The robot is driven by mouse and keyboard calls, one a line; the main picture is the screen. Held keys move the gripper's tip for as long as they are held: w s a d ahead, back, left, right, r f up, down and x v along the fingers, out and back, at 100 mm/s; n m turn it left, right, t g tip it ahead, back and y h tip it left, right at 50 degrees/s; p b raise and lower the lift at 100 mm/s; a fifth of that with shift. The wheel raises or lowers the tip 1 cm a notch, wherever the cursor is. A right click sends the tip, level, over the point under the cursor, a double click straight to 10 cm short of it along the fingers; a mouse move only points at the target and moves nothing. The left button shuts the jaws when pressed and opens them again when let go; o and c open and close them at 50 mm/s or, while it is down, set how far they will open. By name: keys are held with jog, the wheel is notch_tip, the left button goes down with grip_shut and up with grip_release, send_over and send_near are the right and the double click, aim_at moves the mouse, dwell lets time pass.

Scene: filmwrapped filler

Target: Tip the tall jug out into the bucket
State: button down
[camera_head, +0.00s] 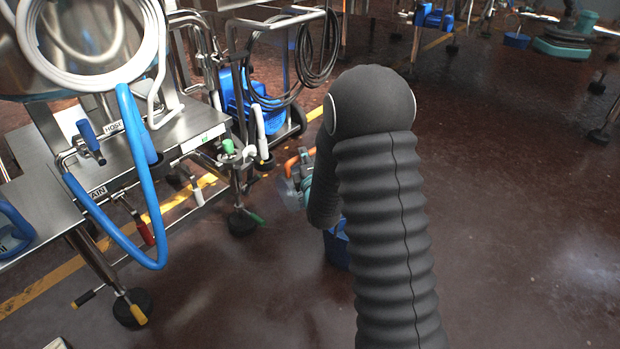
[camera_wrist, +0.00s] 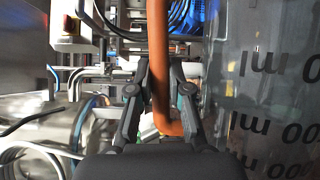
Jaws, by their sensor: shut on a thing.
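The tall jug is clear, with dark ml markings on its wall (camera_wrist: 270,90); it fills the right of the wrist view, cut off by the frame. Its orange handle (camera_wrist: 157,30) runs down between the fingers of my gripper (camera_wrist: 159,72), which is shut on it. The markings look upside down in this view. In the head view a bit of the orange handle (camera_head: 291,166) shows left of my arm; the rest is mostly hidden. A blue object (camera_head: 338,247), perhaps the bucket, shows low beside my arm, mostly covered by it. The jug's contents cannot be made out.
A steel table (camera_head: 115,160) with a blue hose (camera_head: 148,200) and valves stands at the left. A blue wheeled machine (camera_head: 255,105) with black cables stands behind. Dark wet floor (camera_head: 520,220) is open at the right.

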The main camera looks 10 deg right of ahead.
jog(key=shift+r, duration=0.1)
jog(key=shift+r+p, duration=0.85)
jog(key=shift+r, duration=1.6)
jog(key=shift+f, duration=0.15)
